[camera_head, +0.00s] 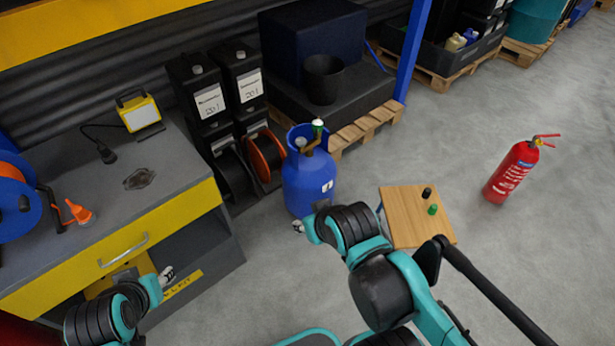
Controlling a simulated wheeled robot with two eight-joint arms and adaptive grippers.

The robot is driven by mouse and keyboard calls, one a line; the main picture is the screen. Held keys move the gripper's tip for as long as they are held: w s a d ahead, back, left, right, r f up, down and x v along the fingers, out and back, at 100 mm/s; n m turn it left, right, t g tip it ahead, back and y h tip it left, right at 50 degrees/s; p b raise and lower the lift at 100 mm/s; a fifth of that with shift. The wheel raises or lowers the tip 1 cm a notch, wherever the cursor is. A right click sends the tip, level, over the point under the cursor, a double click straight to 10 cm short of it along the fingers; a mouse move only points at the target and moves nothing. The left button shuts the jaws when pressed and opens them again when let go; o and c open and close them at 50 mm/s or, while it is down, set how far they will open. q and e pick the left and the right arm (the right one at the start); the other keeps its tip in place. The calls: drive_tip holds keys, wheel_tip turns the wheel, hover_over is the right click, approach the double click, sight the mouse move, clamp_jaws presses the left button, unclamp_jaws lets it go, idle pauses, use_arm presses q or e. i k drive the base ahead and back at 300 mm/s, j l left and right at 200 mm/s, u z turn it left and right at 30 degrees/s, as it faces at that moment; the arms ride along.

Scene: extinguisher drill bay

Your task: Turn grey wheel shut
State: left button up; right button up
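A blue gas cylinder (308,184) stands upright on the floor in the middle of the view. A brass valve sits inside its collar, topped by a small pale grey-white wheel (318,123) with green below it. My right gripper (298,226) is low beside the cylinder's lower left side, well below the wheel. My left gripper (167,274) is in front of the yellow-fronted workbench, far left of the cylinder. Both grippers are small and partly hidden by my arms, so their finger opening is unclear. Nothing is seen held in either.
A small wooden-topped stool (400,213) carries a black and a green item right of the cylinder. A red extinguisher (511,173) stands on open floor farther right. The workbench (180,150) is at left. Black canisters and a loaded pallet (365,127) stand behind the cylinder.

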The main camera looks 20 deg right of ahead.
sight(300, 141)
drive_tip(key=z, duration=1.1)
drive_tip(key=i+j+z, duration=0.1)
drive_tip(key=i+z, duration=0.2)
drive_tip(key=i, duration=0.15)
drive_tip(key=i+j+z, duration=0.3)
drive_tip(key=i, duration=0.2)
